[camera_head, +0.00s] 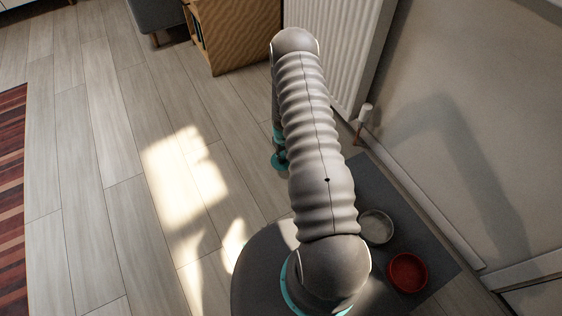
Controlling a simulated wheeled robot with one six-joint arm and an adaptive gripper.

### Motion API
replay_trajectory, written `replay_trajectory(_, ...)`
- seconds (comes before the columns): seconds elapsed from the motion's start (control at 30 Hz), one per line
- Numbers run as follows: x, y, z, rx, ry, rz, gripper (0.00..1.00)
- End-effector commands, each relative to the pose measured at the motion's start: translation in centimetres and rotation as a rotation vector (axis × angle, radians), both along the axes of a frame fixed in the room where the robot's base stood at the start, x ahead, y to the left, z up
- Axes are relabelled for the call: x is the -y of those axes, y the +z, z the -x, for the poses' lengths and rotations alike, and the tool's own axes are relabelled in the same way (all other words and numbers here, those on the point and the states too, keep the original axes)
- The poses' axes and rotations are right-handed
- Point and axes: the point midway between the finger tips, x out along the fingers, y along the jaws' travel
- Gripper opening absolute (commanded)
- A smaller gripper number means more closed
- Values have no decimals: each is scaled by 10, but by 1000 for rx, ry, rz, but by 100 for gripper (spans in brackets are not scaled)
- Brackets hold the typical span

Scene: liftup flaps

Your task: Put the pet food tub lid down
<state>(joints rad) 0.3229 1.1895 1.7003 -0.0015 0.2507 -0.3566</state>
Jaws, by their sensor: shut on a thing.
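My arm stretches up the middle of the head view and covers what lies behind it. Only a small part of its teal-ringed wrist shows at the arm's left edge. My gripper's fingers are not visible, so I cannot see what they hold. Neither the pet food tub nor its lid can be made out.
A dark grey mat (372,185) lies along the wall, with a grey bowl (376,227) and a red bowl (407,272) on it. A white radiator (330,45) and wooden cabinet (235,35) stand behind. The wooden floor (110,180) left is clear up to a striped rug (12,200).

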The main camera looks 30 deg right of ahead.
Motion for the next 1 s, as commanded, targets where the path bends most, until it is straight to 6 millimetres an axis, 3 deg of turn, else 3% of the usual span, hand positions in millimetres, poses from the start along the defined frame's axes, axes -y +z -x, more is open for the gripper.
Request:
replay_trajectory(0.23,-5,-11,-8,-2,-1,-1,0)
replay_trajectory(0.5,-5,-44,-7,-1,-1,-1,0)
replay_trajectory(0.9,-4,-50,-7,0,-1,0,0)
replay_trajectory(0.93,-4,-49,-7,0,-1,0,27)
replay_trajectory(1.0,-4,-48,-7,-1,-1,0,45)
